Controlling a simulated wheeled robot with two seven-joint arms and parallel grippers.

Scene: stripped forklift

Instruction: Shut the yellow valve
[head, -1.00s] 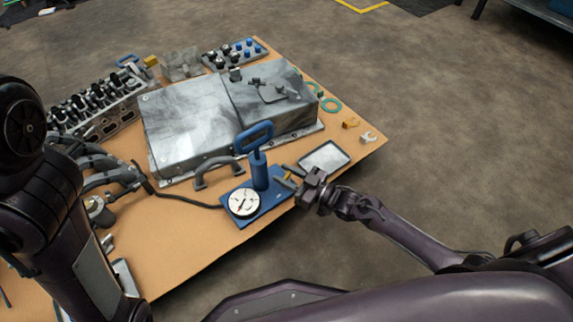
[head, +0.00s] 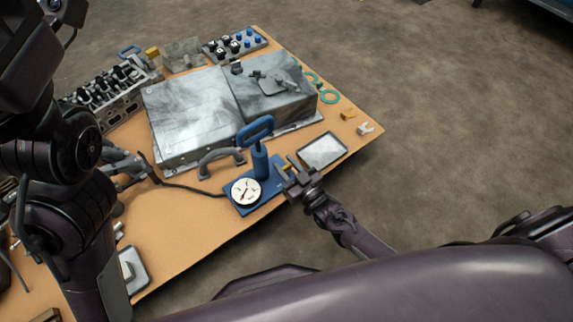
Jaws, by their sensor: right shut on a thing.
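A blue hand pump (head: 261,165) with a looped handle stands on a blue base (head: 270,195) near the front edge of the table. A white round dial gauge (head: 245,192) is on the base's left part. The yellow valve (head: 287,168) shows as a small yellow bit at the base's right side. My right gripper (head: 286,169) is shut on the yellow valve, and its fingers hide most of it. How far the valve is turned cannot be seen. My left arm fills the left edge; its gripper is not in view.
A large grey metal housing (head: 190,110) stands behind the pump. A grey metal handle (head: 221,158) and a dark hose (head: 190,188) lie left of it. A shallow tray (head: 322,150) is to the right.

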